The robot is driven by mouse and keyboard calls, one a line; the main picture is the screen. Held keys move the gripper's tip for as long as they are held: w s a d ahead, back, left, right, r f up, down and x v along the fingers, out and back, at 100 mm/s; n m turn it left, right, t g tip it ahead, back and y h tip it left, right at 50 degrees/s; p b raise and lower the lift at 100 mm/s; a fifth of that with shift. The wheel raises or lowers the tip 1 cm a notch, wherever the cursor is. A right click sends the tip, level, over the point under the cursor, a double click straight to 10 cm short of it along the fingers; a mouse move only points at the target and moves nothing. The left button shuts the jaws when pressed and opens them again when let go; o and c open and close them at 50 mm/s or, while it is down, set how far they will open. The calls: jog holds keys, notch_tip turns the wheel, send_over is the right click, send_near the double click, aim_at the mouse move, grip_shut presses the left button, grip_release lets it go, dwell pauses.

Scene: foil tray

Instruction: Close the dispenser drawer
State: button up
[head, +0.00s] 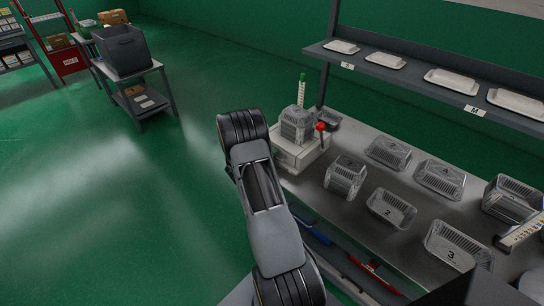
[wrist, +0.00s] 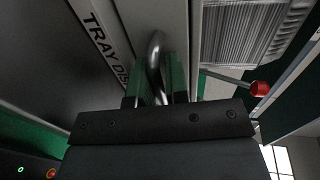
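My arm hides the drawer and handle in the head view, so I cannot tell how far the drawer stands out.
A shelf with white-lidded trays (head: 450,80) hangs above. A cart with a grey bin (head: 121,50) stands at left. The green floor between is clear.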

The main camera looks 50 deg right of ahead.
jog(key=o, duration=0.3)
jog(key=b+v, duration=0.1)
jog(key=v, duration=1.3)
jog(key=shift+d, duration=0.1)
